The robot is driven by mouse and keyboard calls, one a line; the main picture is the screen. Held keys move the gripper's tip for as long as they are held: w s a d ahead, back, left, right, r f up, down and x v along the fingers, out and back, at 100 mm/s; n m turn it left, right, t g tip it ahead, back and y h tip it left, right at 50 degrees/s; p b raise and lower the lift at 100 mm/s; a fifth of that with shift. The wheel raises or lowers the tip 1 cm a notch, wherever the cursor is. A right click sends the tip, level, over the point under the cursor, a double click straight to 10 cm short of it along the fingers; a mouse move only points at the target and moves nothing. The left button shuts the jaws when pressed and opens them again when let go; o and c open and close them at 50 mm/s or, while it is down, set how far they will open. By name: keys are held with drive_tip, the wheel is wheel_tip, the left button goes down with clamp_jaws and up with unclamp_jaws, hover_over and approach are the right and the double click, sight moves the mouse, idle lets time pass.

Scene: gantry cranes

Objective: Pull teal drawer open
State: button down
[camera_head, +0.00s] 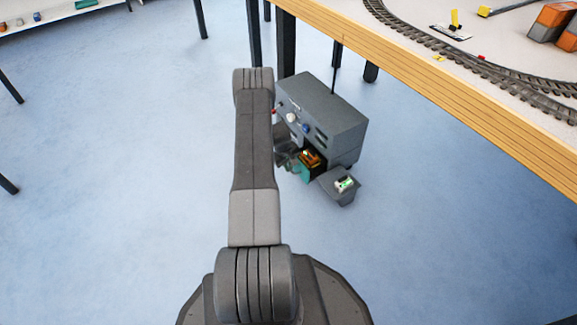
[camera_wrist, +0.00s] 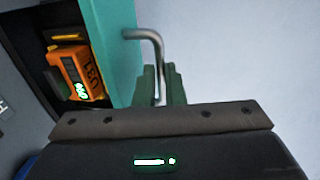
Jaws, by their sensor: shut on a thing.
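The teal drawer (camera_head: 316,173) sticks out of the low front of a grey cabinet (camera_head: 335,112), so it stands at least partly open. In the wrist view its teal front panel (camera_wrist: 112,45) is seen from close up, with a bent metal handle (camera_wrist: 146,34) on its outer face. My gripper (camera_wrist: 164,82) is shut on this handle, its two greenish fingers on either side of the bar. An orange device (camera_wrist: 78,72) marked with digits lies inside the drawer. In the head view my arm hides part of the cabinet front, and the fingers cannot be made out.
A wooden-edged table (camera_head: 470,98) with model railway track stands at the right, above and close to the cabinet. A white shelf (camera_head: 55,15) is at the far upper left. The blue floor in front and to the left is clear.

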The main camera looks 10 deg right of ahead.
drive_tip(key=shift+s+a, duration=0.25)
drive_tip(key=shift+a, duration=0.4)
drive_tip(key=shift+s+a, duration=0.2)
drive_tip(key=shift+a, duration=0.4)
drive_tip(key=c, duration=1.5)
unclamp_jaws()
wheel_tip(320, 180, up, 14)
drive_tip(key=a+p, duration=0.2)
drive_tip(key=p, duration=0.2)
drive_tip(key=shift+s+f+p, duration=0.2)
drive_tip(key=shift+s+p, duration=0.1)
drive_tip(key=shift+s, duration=0.1)
drive_tip(key=shift+a+f, duration=0.1)
drive_tip(key=shift+f, duration=0.05)
